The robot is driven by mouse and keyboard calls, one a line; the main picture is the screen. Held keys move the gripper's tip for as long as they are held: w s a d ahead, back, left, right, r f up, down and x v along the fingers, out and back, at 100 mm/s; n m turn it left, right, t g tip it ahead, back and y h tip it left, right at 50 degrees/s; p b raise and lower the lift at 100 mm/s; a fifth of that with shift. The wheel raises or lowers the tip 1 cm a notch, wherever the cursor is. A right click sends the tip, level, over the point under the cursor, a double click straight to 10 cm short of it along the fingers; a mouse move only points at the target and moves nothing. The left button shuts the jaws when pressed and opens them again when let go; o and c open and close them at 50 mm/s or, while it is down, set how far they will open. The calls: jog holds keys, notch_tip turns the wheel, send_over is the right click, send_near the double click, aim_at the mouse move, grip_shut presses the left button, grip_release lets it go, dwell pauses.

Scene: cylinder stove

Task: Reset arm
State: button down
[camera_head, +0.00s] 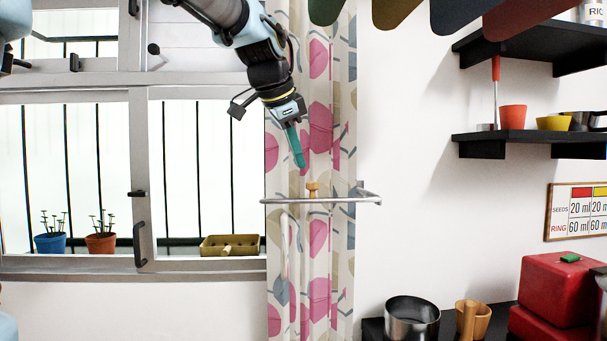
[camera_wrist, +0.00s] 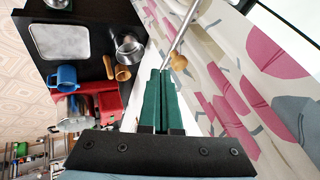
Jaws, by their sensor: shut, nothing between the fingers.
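My gripper (camera_head: 299,162) hangs from my arm in front of the patterned curtain (camera_head: 320,90), with its green fingers together and nothing between them. In the wrist view my gripper (camera_wrist: 162,75) also shows its two fingers side by side, shut. It is above the metal rail (camera_head: 330,199), apart from the wooden knob (camera_head: 312,189) in the head view. The wooden knob shows near the fingertips in the wrist view (camera_wrist: 179,62).
A dark counter at the lower right holds a metal pot (camera_head: 412,318), a wooden cup (camera_head: 474,319) and red boxes (camera_head: 556,290). Black shelves (camera_head: 530,137) jut from the right wall. A window sill at left holds flowerpots (camera_head: 100,243) and a yellow tray (camera_head: 216,247).

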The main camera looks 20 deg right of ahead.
jog(key=shift+w+a+v, duration=0.3)
jog(key=shift+v, duration=2)
jog(key=w+a+f+n+y, duration=0.2)
jog(key=a+f+n, duration=0.4)
jog(key=f, duration=0.5)
jog(key=w+a+f+n+y, duration=0.1)
jog(key=w+a+f+n, duration=0.2)
jog(key=a+f, duration=0.7)
jog(key=s+a+f+n+g+y, duration=0.1)
jog(key=s+a+f+n, duration=0.3)
jog(key=f, duration=0.5)
jog(key=s+a+f+n+g+y, duration=0.1)
jog(key=s+a+f+n, duration=0.4)
jog(key=s+a+f, duration=0.2)
notch_tip(320, 180, down, 3)
jog(key=shift+a+r+g+b, duration=0.1)
jog(key=shift+a+g+b, duration=0.3)
jog(key=shift+a, duration=0.85)
jog(key=c, duration=1.5)
grip_release()
